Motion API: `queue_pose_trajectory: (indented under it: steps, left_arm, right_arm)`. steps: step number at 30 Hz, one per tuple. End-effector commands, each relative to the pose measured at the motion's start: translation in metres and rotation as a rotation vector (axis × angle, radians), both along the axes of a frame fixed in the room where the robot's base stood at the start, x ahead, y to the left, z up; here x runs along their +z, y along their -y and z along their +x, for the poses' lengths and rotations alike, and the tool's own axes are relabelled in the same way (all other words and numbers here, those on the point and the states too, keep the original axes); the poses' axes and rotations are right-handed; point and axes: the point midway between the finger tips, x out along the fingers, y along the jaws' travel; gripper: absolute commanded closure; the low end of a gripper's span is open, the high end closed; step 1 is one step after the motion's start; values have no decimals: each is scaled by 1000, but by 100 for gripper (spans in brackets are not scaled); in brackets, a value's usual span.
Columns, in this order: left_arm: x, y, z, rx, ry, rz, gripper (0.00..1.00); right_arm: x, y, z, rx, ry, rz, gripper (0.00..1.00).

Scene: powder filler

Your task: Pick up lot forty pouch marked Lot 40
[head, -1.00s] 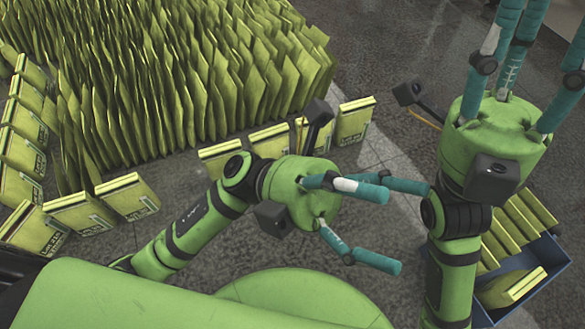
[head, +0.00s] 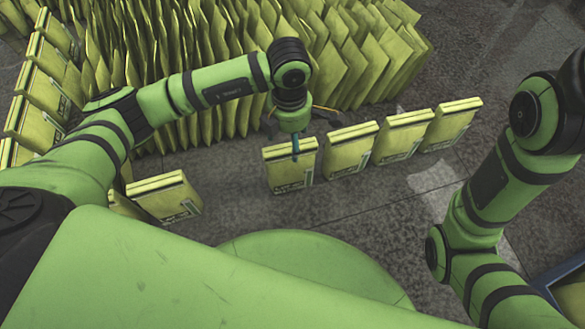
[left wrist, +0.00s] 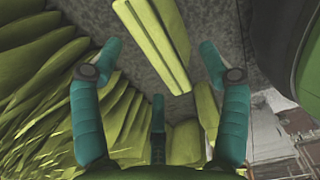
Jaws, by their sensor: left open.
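Boxy yellow-green pouches with printed labels stand in a row on the floor in the head view. The nearest pouch (head: 290,175) is directly below my left gripper (head: 295,146). No label text is clear enough to read, so I cannot tell which is Lot 40. In the left wrist view my left gripper (left wrist: 160,70) has its teal fingers spread, with nothing held. A long pouch top (left wrist: 152,42) lies beyond the fingers, apart from them. My right gripper is out of view; only my right arm's links show.
More standing pouches (head: 347,150) continue to the right, and others (head: 165,196) stand at left. A dense mass of thin yellow-green pouches (head: 350,60) fills the back. A blue bin edge (head: 548,283) shows at lower right. Grey floor (head: 330,215) is clear in front of the row.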

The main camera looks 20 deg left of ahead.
Motion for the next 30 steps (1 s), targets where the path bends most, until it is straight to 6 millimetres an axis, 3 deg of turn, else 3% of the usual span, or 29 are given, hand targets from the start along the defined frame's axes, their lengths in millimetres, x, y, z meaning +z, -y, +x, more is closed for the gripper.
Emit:
queue_pose_trajectory:
  steps: [10, 30]
  left_arm:
    - [-47, -2, 5, 0, -2, -2, 24]
    - [-50, -2, 5, -1, -1, -4, 24]
  right_arm:
    - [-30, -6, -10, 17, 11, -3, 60]
    - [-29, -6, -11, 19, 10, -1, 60]
